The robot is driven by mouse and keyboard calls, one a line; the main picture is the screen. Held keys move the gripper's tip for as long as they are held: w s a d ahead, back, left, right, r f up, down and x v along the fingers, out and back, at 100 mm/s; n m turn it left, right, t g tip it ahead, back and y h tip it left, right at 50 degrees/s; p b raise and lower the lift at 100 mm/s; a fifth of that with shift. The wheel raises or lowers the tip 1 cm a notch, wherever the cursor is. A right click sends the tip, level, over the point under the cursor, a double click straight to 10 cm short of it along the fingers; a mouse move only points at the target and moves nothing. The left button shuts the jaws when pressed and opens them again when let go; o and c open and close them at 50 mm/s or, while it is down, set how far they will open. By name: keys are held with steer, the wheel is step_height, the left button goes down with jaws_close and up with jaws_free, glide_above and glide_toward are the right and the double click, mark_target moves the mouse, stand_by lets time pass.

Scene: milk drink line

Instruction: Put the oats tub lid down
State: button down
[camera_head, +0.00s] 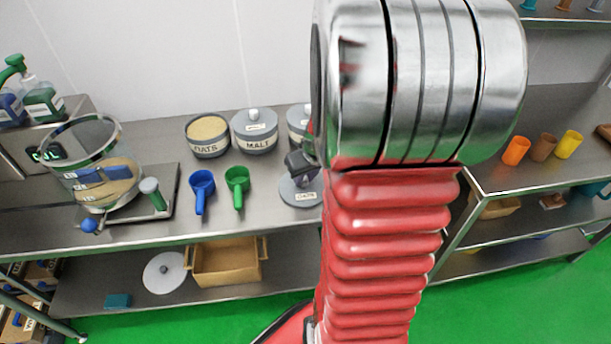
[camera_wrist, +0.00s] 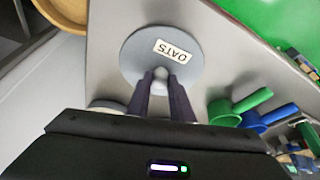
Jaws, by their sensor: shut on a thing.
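The oats tub lid (camera_head: 300,192) is a grey-blue disc with a white OATS label, at the counter's front part in the head view. It fills the upper middle of the wrist view (camera_wrist: 140,62). My gripper (camera_wrist: 161,76) is shut on the lid's small round knob. The lid looks level and at or just above the counter; I cannot tell whether it touches. The open oats tub (camera_head: 208,136), full of oats, stands farther back to the left. In the head view my arm hides part of the gripper.
A lidded malt tub (camera_head: 254,130) stands beside the oats tub, with another tub partly behind my arm. A blue scoop (camera_head: 201,190) and a green scoop (camera_head: 238,186) lie left of the lid. A large clear vessel (camera_head: 98,165) stands farther left. The counter's front edge is close to the lid.

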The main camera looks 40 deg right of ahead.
steer(key=c, duration=1.6)
jaws_free()
steer(key=shift+o, duration=0.2)
steer(key=v, duration=1.2)
steer(key=shift+a+r, duration=0.1)
steer(key=shift+a, duration=0.05)
